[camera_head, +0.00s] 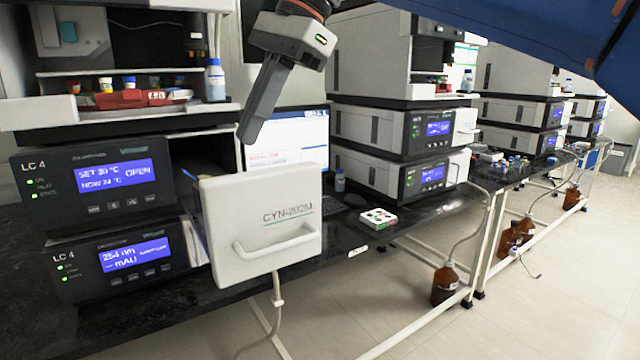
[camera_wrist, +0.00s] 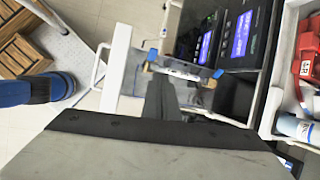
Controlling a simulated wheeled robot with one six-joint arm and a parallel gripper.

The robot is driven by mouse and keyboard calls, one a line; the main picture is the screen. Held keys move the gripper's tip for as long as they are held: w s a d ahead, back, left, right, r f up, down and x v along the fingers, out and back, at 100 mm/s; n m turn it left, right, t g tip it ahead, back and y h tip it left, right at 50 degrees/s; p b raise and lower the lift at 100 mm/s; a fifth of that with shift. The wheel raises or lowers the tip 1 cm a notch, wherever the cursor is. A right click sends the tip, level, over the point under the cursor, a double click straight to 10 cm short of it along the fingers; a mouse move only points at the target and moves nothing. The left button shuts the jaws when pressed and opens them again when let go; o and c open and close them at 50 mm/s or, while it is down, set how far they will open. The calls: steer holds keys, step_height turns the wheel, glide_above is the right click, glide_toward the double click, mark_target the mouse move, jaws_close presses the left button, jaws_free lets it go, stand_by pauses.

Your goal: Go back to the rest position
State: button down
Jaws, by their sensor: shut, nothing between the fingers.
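My gripper (camera_head: 254,125) shows at the upper middle of the head view, pointing down and to the left. It is shut and empty. It hangs above and behind the open white door marked CYN-202M (camera_head: 262,222), apart from it as far as I can tell. In the wrist view my shut fingers (camera_wrist: 160,95) reach toward the opened oven of the LC 4 stack. The dark LC 4 unit (camera_head: 92,185) with a blue display stands left of the door. The door's handle (camera_head: 276,244) faces the front.
A red tray (camera_head: 128,98) with vials and a bottle (camera_head: 215,80) stands on top of the stack. A monitor (camera_head: 290,138) is behind the door. A small white box (camera_head: 378,218) lies on the black bench.

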steer(key=w+d+f+n+t+h, duration=0.1)
steer(key=d+f+n+t, duration=0.1)
steer(key=d+f, duration=0.85)
steer(key=w+d+f+n+t+h, duration=0.1)
steer(key=d+f+n+t, duration=0.15)
steer(key=d+f, duration=0.8)
steer(key=s+d+f+n+h, duration=0.1)
steer(key=s+d+f+n, duration=0.1)
steer(key=s+d+f, duration=0.3)
steer(key=s+d+f+n+t+h, duration=0.1)
steer(key=s+d+f, duration=0.5)
steer(key=d+f, duration=0.7)
steer(key=shift+s+f+n+h, duration=0.2)
steer(key=shift+f+n+h, duration=0.5)
steer(key=shift+n, duration=0.45)
